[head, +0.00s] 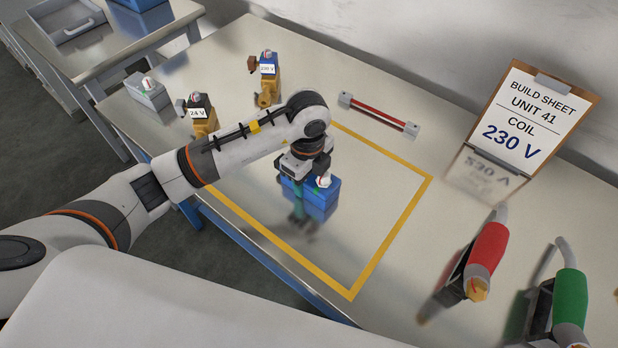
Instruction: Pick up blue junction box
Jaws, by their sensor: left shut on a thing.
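The blue junction box (324,202) is inside the yellow outlined square in the middle of the table, with a small white and red part on its top. My left gripper (299,187) reaches down over its left side and is shut on it. The arm and gripper hide part of the box. A blurred reflection shows below it, and I cannot tell whether the box touches the table. My right gripper is not in view.
Valves labelled 24 V (200,116) and 230 V (267,80) and a grey box (148,92) stand at the back left. A red bar (379,114) lies behind the square. A clipboard (526,116) reads 230 V. Red (487,250) and green (570,298) handled tools stand right.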

